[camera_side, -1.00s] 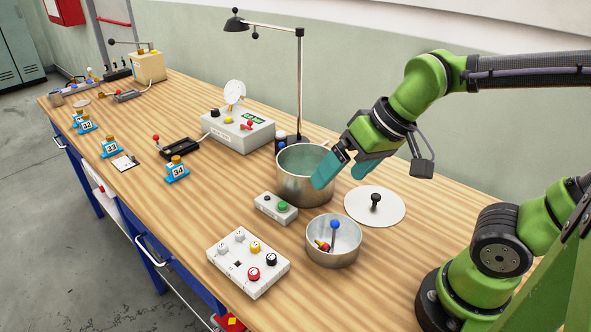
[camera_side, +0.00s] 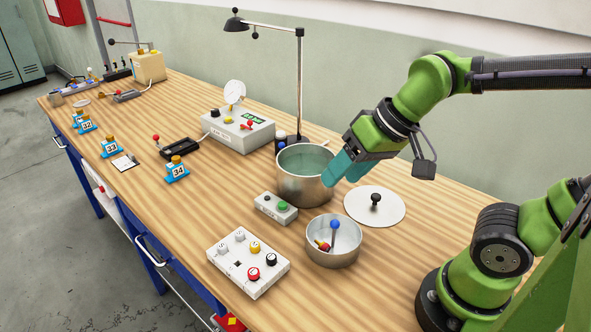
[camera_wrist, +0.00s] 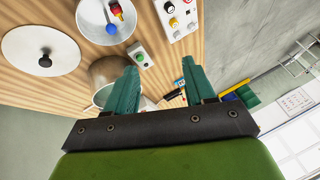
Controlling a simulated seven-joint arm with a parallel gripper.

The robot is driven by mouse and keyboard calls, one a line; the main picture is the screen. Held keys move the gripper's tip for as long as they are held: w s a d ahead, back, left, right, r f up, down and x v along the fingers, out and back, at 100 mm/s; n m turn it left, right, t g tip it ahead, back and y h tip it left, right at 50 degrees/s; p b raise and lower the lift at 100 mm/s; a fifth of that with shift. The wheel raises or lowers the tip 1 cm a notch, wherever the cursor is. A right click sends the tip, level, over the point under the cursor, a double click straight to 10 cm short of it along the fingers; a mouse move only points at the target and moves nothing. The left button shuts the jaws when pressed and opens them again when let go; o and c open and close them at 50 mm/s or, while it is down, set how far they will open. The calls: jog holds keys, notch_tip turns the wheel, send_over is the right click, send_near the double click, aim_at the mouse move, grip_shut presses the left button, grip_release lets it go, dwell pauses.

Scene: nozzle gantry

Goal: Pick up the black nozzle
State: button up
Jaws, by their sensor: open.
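The black nozzle (camera_side: 271,259) stands in the right part of a white plate (camera_side: 240,285) at the front of the bench. Red, yellow and white nozzles stand beside it on the same plate. My gripper (camera_side: 338,172) is open and empty, with teal fingers, above the right rim of the large metal pot. It is behind and above the plate, well apart from the black nozzle. The wrist view shows both fingers of my gripper (camera_wrist: 157,82) spread with nothing between them.
The large metal pot (camera_side: 304,190) stands below my gripper. A bowl (camera_side: 334,258) holding a blue-topped rod stands between gripper and plate. A round white lid (camera_side: 390,209) with a black knob lies right. A grey button box (camera_side: 275,208) and tall lamp (camera_side: 299,85) stand nearby.

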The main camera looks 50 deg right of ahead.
jog(key=w+a+f+m+g, duration=0.1)
jog(key=w+a+f+g, duration=0.15)
jog(key=w+a, duration=0.4)
jog(key=m+g+h, duration=0.3)
jog(key=m, duration=0.6)
send_over(254, 272)
jog(key=f, duration=0.1)
jog(key=shift+y, duration=0.3)
jog(key=f, duration=1.1)
jog(key=shift+a+f, duration=0.2)
jog(key=shift+d+f, duration=0.2)
jog(key=shift+f, duration=2.45)
grip_shut()
